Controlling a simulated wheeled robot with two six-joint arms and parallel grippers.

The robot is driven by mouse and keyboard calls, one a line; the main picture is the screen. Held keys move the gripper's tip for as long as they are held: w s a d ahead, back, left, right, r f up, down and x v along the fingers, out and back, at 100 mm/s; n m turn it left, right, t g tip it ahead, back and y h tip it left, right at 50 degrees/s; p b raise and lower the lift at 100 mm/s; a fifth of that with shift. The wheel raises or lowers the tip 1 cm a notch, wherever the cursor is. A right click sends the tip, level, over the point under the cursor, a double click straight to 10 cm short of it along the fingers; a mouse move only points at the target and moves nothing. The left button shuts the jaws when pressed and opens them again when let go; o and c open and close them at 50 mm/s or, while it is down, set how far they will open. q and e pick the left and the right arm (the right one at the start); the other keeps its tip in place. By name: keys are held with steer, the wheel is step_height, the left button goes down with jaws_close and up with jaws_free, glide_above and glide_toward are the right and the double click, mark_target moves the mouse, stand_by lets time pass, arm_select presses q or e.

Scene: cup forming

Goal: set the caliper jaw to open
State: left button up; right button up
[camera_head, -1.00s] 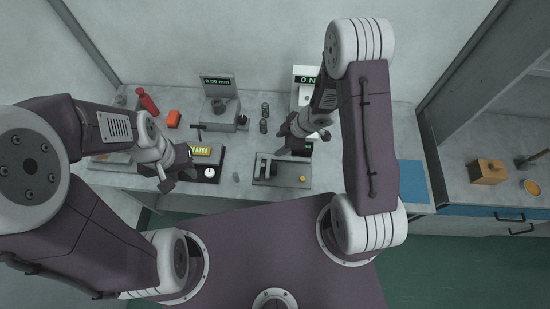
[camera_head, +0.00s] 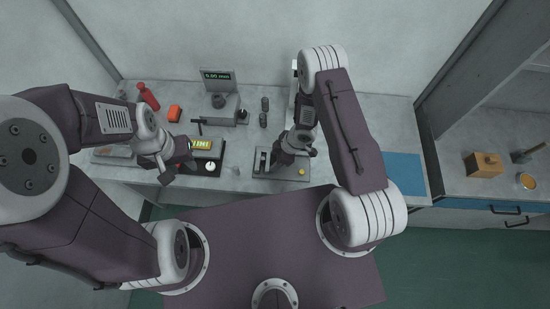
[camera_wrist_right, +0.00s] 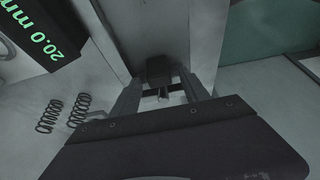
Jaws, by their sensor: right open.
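A grey fixture plate with a yellow button (camera_head: 302,171) lies on the table's front middle; I take it for the caliper. A display (camera_wrist_right: 45,35) there reads 20.0 mm in green. My left gripper (camera_head: 178,174) hangs by the front edge; its opening is unclear.
A blue mat (camera_head: 404,175) lies right.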

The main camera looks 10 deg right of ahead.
steer(key=shift+c, duration=0.3)
jaws_close()
stand_by(1.1)
